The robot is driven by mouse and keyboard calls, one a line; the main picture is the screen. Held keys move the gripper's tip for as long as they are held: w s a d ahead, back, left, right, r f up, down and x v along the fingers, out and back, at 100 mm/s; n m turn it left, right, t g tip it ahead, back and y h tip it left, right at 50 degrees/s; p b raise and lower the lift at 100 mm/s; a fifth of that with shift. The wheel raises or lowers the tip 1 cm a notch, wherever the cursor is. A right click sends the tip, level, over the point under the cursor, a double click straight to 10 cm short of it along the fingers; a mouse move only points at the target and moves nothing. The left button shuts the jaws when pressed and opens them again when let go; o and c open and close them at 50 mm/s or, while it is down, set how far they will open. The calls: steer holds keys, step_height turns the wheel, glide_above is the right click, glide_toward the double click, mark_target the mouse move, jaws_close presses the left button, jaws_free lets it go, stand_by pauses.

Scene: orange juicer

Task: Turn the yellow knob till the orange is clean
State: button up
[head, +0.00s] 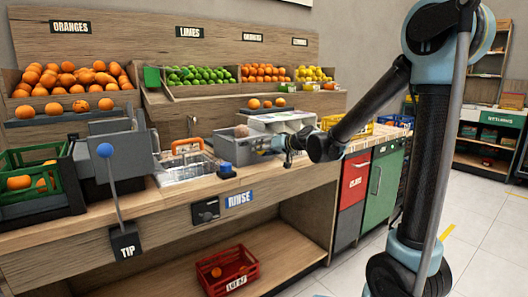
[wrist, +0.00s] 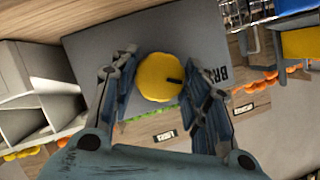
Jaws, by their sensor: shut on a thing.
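In the head view my gripper (head: 281,144) is at the grey unit right of the sink, and the knob is hidden there. A dull brownish round thing (head: 241,131), perhaps the orange, sits at that unit; its surface is too small to judge.
A sink (head: 186,171) and a blue knob (head: 226,167) lie left of my gripper. A lever with a blue ball (head: 105,150) stands further left. A green crate (head: 30,185) is at far left. Fruit racks line the back. A red crate (head: 229,270) sits below the counter.

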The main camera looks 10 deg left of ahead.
steer(key=m+y, duration=0.1)
steer(key=m, duration=0.1)
steer(key=m+g+y, duration=0.1)
steer(key=m, duration=0.1)
steer(key=shift+w+d+f+m+y, duration=0.1)
steer(key=shift+w+d+m+y, duration=0.1)
steer(key=shift+m+y, duration=0.1)
stand_by(0.5)
steer(key=o, duration=1)
steer(key=shift+a, duration=0.1)
steer(key=v, duration=1.2)
steer(key=shift+w+f, duration=0.1)
